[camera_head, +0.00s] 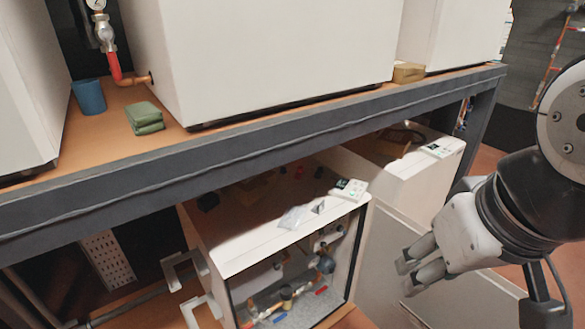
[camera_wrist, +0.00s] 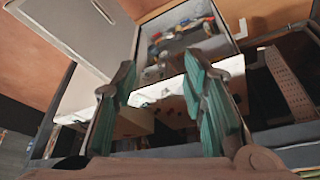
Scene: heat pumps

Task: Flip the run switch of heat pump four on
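Two white heat pumps stand below the shelf in the head view. The nearer one (camera_head: 275,235) has an open front showing pipes and valves, and a small control panel (camera_head: 350,189) on its top edge. The farther one (camera_head: 400,180) has a similar panel (camera_head: 442,147) on its top right corner. I cannot read numbers on either, so I cannot tell which is heat pump four, nor the switch positions. My gripper (camera_head: 406,277) is open and empty, right of the open unit and apart from both panels. The wrist view shows its spread green-padded fingers (camera_wrist: 160,64).
A dark-edged shelf (camera_head: 240,140) runs above the lower units and carries larger white units (camera_head: 270,50). A blue cup (camera_head: 89,97), green cloth stack (camera_head: 145,117) and tan block (camera_head: 408,72) sit on it.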

